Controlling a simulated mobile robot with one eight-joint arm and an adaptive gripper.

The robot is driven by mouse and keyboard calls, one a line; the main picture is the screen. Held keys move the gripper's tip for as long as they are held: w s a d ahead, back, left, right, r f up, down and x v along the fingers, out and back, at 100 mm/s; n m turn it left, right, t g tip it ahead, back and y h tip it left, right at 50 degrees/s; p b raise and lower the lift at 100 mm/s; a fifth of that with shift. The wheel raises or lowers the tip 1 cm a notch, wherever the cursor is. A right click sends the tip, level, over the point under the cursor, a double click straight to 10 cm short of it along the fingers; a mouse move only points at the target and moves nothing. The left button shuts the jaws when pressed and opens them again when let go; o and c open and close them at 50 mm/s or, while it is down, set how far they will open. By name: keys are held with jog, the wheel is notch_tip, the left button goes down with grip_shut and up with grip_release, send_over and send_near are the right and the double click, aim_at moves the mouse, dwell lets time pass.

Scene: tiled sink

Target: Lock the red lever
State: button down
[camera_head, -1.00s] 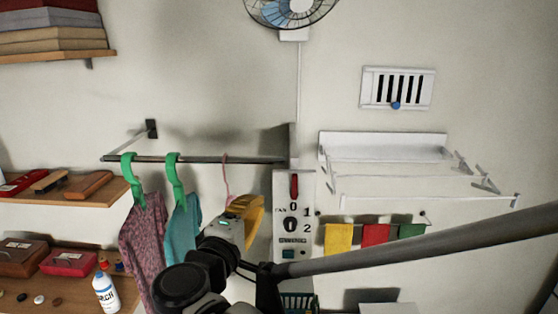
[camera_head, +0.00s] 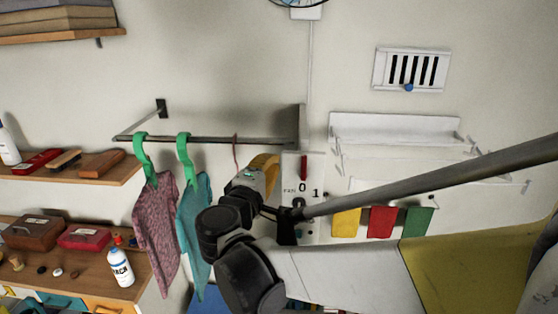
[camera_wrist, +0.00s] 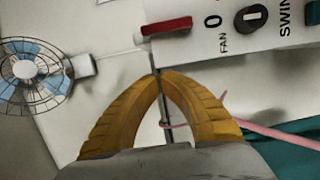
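The red lever (camera_head: 304,167) is upright near the top of the white control panel (camera_head: 317,170), above the "0" mark, in the head view. In the wrist view the red lever (camera_wrist: 167,26) lies sideways at the panel's end, just beyond my fingertips and apart from them. My gripper (camera_wrist: 156,73) has two yellow ribbed fingers that meet at the tips, with nothing held. In the head view my gripper (camera_head: 272,160) is left of the panel, near the lever's height. My arm hides the panel's lower part.
A dark clothes rail (camera_head: 215,140) with green hangers and clothes is left of the panel. A pink hanger (camera_wrist: 250,128) shows behind my fingers. A fan (camera_wrist: 32,72) is on the wall. A folding rack (camera_head: 395,130) and coloured cloths (camera_head: 381,222) are to the right.

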aim_at(295, 155)
jog(key=d, duration=0.4)
jog(key=shift+w+d, duration=0.2)
jog(key=shift+w, duration=0.35)
